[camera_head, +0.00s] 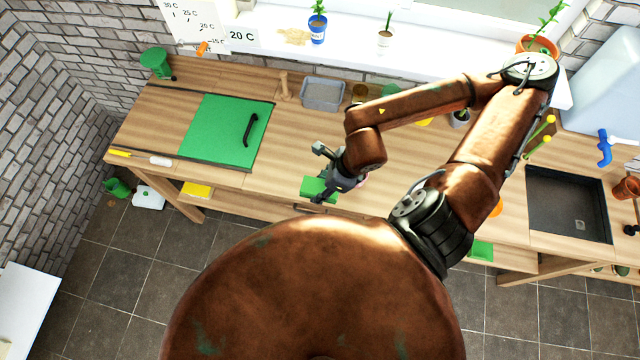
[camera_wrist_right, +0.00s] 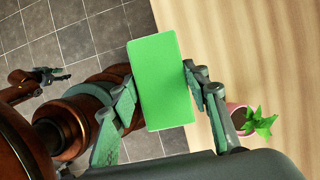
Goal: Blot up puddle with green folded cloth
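The green folded cloth (camera_head: 316,187) is at the front edge of the wooden counter, in the right gripper (camera_head: 328,176). In the right wrist view the cloth (camera_wrist_right: 162,80) is a flat green rectangle between the two fingers of the right gripper (camera_wrist_right: 160,93), which touch its long sides. It overlaps both the counter edge and the floor there; its height above the counter is hard to tell. My left gripper (camera_wrist_right: 52,76) shows small at the left of the wrist view, empty, over the floor. I cannot make out a puddle; my arm hides part of the counter.
A green board with a black handle (camera_head: 222,131) lies left on the counter (camera_head: 290,137). A grey tray (camera_head: 322,95) stands behind. A dark sink (camera_head: 568,205) is at the right. A potted plant (camera_wrist_right: 250,125) stands near the right gripper in the wrist view.

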